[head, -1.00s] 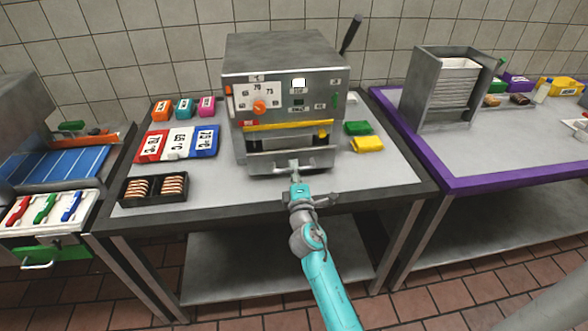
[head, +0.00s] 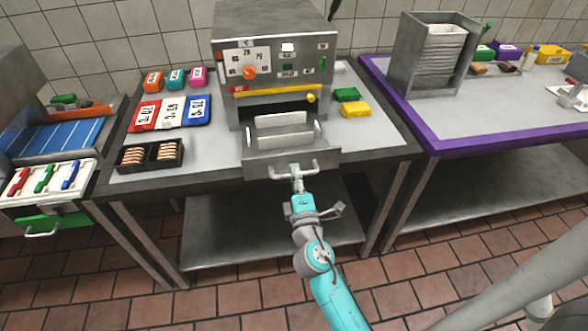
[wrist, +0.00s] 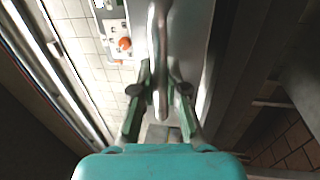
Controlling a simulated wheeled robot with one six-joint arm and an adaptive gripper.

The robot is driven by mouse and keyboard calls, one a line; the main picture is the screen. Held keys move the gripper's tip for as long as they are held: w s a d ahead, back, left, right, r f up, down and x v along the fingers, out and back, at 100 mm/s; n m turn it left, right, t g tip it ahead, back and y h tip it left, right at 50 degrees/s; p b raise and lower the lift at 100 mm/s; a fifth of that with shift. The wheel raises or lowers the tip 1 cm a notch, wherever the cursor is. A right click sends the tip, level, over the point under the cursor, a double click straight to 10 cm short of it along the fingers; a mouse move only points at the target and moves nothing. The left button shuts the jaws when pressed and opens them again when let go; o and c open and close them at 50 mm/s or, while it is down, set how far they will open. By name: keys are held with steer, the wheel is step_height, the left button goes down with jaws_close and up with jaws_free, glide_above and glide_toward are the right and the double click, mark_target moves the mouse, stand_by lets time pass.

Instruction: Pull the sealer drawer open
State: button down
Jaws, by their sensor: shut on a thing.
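The sealer (head: 275,62) is a grey metal box with an orange dial and a yellow bar, standing on the middle table. Its drawer (head: 292,162) sticks out of the front toward me, past the table's front edge, and its inside shows from above. The drawer handle (head: 270,174) is a grey bar on the drawer front. In the wrist view my gripper's fingers (wrist: 160,88) lie on both sides of the handle bar (wrist: 159,50). The exact finger contact is small in the head view.
A black tray (head: 150,165) with round sandwiches and coloured temperature cards (head: 170,113) lie left of the sealer. Green and yellow blocks (head: 355,109) lie to its right. A purple-edged table (head: 440,142) stands right. Tiled floor in front is open.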

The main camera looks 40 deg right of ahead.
steer(key=c, duration=1.2)
jaws_free()
steer(key=v, duration=1.2)
